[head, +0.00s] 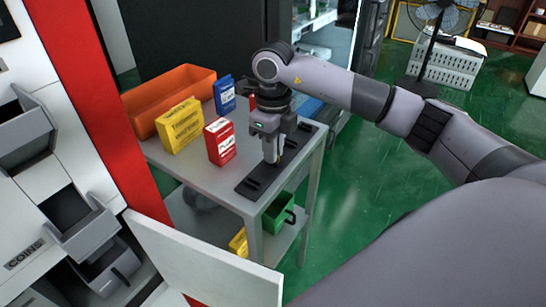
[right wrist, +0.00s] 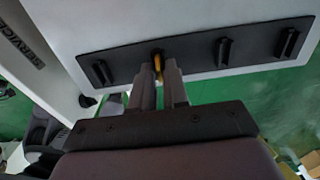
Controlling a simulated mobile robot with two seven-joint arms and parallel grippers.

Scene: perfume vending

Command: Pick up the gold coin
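The gold coin (right wrist: 157,64) stands on edge at a slot of a black holder strip (right wrist: 108,59) in the right wrist view. The strip also shows in the head view (head: 251,187), on the grey table near its right edge. My right gripper (head: 275,160) points down over the strip, with its fingertips at the coin. In the right wrist view its two fingers (right wrist: 160,72) flank the coin closely, with a narrow gap between them. I cannot tell whether they press on it. The coin's lower part is hidden. My left gripper is not in view.
On the table stand an orange bin (head: 176,92), a yellow box (head: 181,125), a red box (head: 220,142) and a blue box (head: 225,94). A white panel (head: 200,262) and the coin machine (head: 60,190) are at left. A green container (head: 278,212) is on the lower shelf.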

